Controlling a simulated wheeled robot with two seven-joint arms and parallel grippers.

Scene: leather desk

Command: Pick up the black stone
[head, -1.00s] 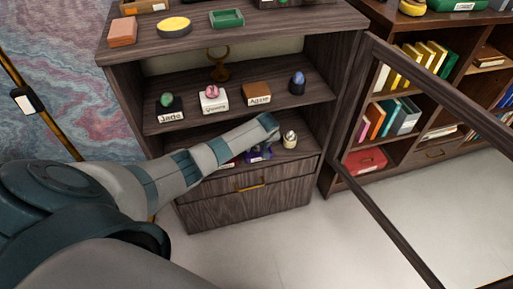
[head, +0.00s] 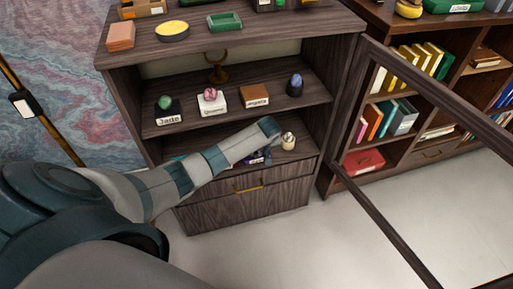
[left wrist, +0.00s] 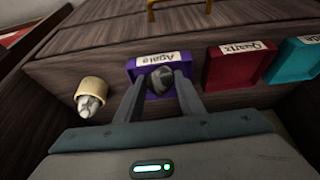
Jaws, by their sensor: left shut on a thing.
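A dark, blackish stone (left wrist: 160,79) sits in the purple tray (left wrist: 134,68) labelled Agate, in the left wrist view. My left gripper (left wrist: 161,74) has one finger on each side of the stone and is shut on it, with the stone at the tray's level. In the head view my left arm reaches to the lower shelf of the cabinet. There the purple tray (head: 258,157) shows only in part, and my fingers and the stone are hard to make out. My right gripper is not in view.
Red (left wrist: 240,65) and teal (left wrist: 297,60) labelled trays stand beside the purple one. A pale stone in a cream cup (left wrist: 90,97) is on its other side. The shelf above (head: 236,112) holds several stones. An open door frame (head: 385,215) is at right.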

